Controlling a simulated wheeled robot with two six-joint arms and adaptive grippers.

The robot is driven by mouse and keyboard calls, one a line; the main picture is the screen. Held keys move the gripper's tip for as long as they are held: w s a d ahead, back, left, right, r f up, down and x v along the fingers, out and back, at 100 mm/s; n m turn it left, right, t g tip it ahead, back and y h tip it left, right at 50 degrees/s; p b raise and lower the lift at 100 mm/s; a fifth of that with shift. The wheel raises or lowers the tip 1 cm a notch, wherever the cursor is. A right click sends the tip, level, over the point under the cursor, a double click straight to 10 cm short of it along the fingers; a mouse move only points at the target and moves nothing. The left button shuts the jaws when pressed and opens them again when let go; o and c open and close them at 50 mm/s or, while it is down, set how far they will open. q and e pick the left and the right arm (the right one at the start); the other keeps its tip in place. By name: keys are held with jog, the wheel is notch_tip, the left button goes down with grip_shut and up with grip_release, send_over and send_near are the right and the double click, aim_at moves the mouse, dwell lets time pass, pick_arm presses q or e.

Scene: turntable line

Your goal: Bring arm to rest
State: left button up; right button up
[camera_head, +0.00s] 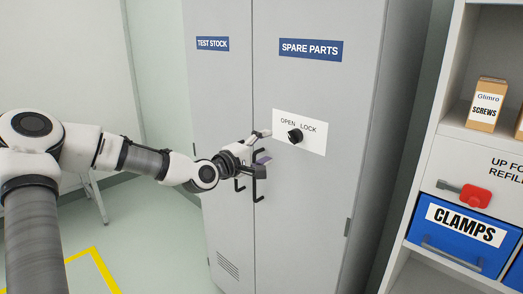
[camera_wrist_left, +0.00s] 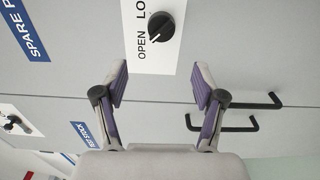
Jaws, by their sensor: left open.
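My left arm reaches in from the left in the head view. Its gripper (camera_head: 263,147) is in front of the grey cabinet (camera_head: 225,160), close to the black door handles and left of the black knob (camera_head: 295,136). In the left wrist view the two purple-padded fingers of the gripper (camera_wrist_left: 160,85) stand wide apart, with nothing between them but the cabinet's face behind. The knob (camera_wrist_left: 160,27) on its white OPEN/LOCK plate lies beyond the fingers there. My right gripper is not in view.
Two black handles, one of them the right-door handle (camera_head: 259,185), stick out beside the gripper. Both cabinet doors look closed. An open shelf with a blue CLAMPS bin (camera_head: 460,232), a red-handled item (camera_head: 475,196) and a SCREWS box (camera_head: 487,104) stands at right. Floor at left looks mostly clear.

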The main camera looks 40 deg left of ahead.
pick_arm(q)
jog(key=shift+s+d+f, duration=0.1)
jog(key=shift+s+d, duration=0.05)
jog(key=shift+s, duration=0.6)
